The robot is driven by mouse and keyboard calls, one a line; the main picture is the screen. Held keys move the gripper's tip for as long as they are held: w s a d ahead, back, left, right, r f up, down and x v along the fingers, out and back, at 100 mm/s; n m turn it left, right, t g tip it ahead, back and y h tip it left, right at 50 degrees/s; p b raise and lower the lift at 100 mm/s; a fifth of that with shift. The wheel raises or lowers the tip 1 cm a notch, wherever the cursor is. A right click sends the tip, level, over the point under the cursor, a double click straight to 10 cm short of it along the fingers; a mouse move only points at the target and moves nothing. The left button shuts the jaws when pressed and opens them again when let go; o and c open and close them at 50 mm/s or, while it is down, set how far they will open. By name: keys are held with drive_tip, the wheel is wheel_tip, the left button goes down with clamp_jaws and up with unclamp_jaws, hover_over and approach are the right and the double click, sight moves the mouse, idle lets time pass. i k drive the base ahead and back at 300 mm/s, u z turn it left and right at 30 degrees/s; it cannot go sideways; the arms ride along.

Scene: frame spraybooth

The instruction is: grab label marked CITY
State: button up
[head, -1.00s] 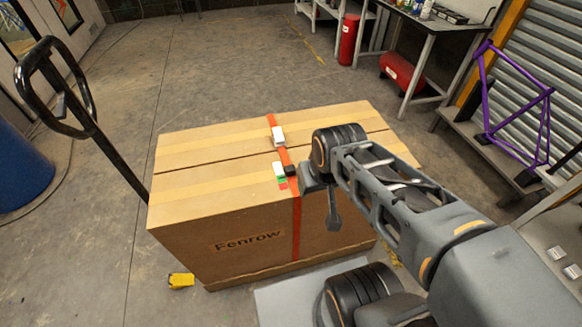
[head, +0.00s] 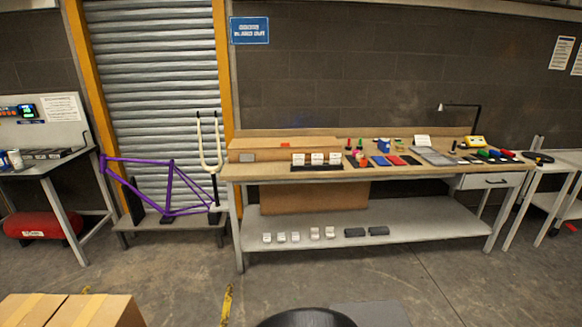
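Three small white labels or cards stand in a row on a dark holder on the workbench (head: 240,172): a left one (head: 298,158), a middle one (head: 317,158) and a right one (head: 335,158). Their print is too small to read, so I cannot tell which, if any, is marked CITY. Several small pale pieces (head: 296,236) lie on the bench's lower shelf (head: 400,232), also unreadable. My gripper is not in view.
A purple bike frame (head: 172,180) and a pale fork (head: 203,145) stand left of the bench. A cardboard box (head: 100,310) is at the near left. Red and blue items and a grey tray (head: 432,156) occupy the benchtop. Floor before the bench is open.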

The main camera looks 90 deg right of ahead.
sight(298, 159)
drive_tip(key=z, duration=3.5)
drive_tip(key=i, duration=1.4)
drive_tip(key=u, duration=0.7)
drive_tip(key=i, duration=1.3)
drive_tip(key=u, duration=0.9)
drive_tip(key=i, duration=0.2)
drive_tip(key=u, duration=0.15)
